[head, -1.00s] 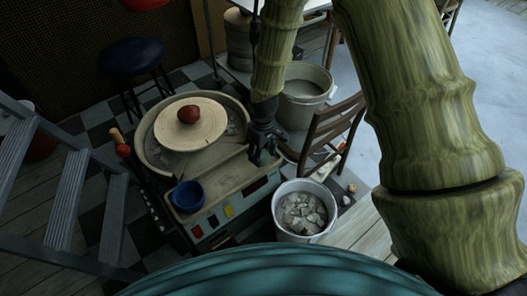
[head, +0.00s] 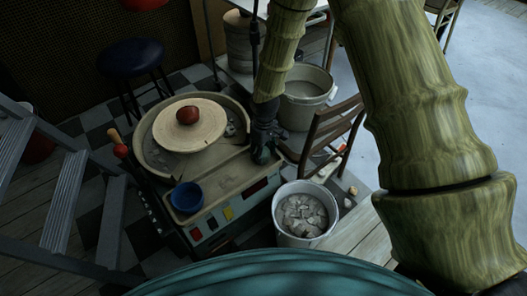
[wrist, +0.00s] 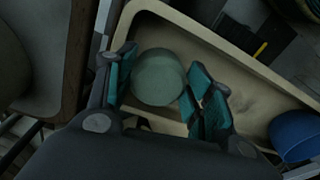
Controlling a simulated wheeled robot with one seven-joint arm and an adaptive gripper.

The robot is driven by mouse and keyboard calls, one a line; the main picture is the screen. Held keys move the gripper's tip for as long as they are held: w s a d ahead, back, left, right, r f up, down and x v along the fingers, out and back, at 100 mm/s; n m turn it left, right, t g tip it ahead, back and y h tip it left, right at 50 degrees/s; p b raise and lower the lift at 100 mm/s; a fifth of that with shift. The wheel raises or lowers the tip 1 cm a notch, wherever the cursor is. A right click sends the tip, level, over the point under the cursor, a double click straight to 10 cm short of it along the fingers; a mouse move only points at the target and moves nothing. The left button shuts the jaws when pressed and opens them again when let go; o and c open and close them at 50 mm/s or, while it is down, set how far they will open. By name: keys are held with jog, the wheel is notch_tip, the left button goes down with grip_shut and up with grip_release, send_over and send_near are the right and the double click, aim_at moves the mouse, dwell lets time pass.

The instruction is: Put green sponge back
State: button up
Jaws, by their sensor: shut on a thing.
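The green sponge (wrist: 158,78), a round grey-green pad, sits between the teal fingers of my gripper (wrist: 160,88) in the wrist view. The fingers are shut on its sides. In the head view my gripper (head: 262,152) hangs over the right edge of the pottery wheel's beige tray (head: 222,168); the sponge cannot be made out there. The wrist view shows the tray (wrist: 235,62) beneath the sponge. Whether the sponge touches the tray is unclear.
A blue bowl (head: 187,197) stands at the tray's front left corner. The wheel disc (head: 190,130) carries a red-brown lump (head: 187,115). A bucket of pale pieces (head: 305,214) stands at front right, a wooden chair (head: 325,132) and another bucket (head: 305,97) behind it.

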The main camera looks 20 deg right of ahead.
aim_at(264, 152)
jog(key=shift+f, duration=0.1)
jog(key=o, duration=1.3)
jog(key=shift+o, duration=0.2)
notch_tip(264, 152, up, 12)
jog(key=p, duration=0.2)
jog(key=shift+d+p, duration=0.15)
jog(key=shift+p, duration=0.2)
jog(key=shift+w, duration=0.1)
